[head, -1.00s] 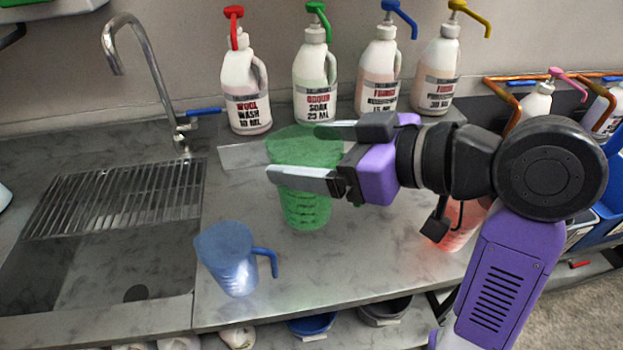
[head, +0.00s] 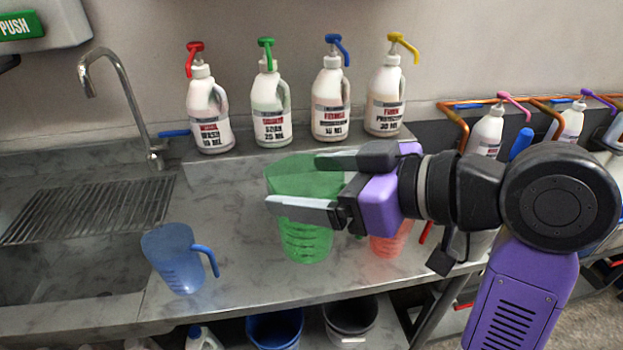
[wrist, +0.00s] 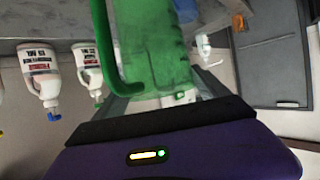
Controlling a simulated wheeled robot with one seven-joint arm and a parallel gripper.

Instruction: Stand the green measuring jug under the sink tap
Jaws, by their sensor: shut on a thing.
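The translucent green measuring jug (head: 305,238) is upright between the fingers of my gripper (head: 293,182), which is shut on it near its upper part. In the head view the jug is in front of the counter's middle; I cannot tell how far its base is above the surface. In the wrist view the jug (wrist: 155,45) fills the upper middle, its handle to the left. The sink tap (head: 122,95) is a curved steel spout at the far left. Below it is the sink (head: 70,285) with a wire rack (head: 95,210) across its back part.
A blue jug (head: 172,265) stands on the counter (head: 235,270) between the sink and the green jug. A red jug (head: 390,245) is partly hidden behind my gripper. Several white pump bottles (head: 270,105) line a raised ledge (head: 225,170) at the back. Buckets (head: 275,330) sit below the counter.

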